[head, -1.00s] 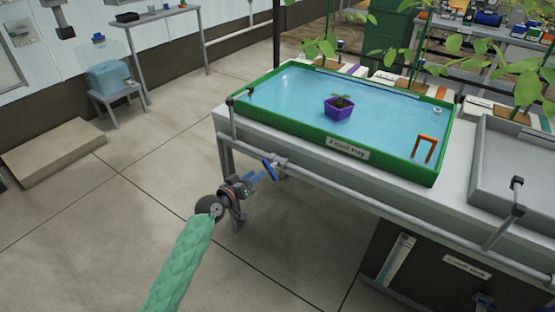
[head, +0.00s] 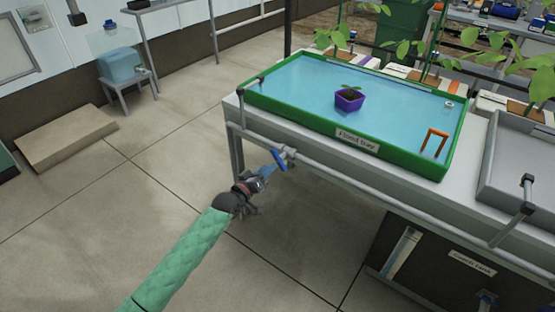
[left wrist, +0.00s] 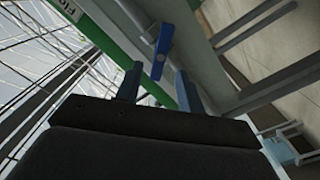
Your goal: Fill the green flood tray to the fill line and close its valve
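I cannot make out a fill line or how the water sits against one. A valve with a blue lever (head: 279,160) is on the grey pipe under the tray's front left. The lever also shows in the left wrist view (left wrist: 163,45), tilted. My left gripper (head: 266,171) is just short of the lever. In the left wrist view its fingers (left wrist: 158,84) are apart with nothing between them, and the lever is ahead of the gap. My right gripper is out of view.
A purple pot (head: 349,101) with a plant and an orange arch (head: 433,142) stand in the tray. A grey tray (head: 520,165) is at the right, with a second pipe (head: 515,215) before it. The floor at the left is clear up to a beige platform (head: 65,140).

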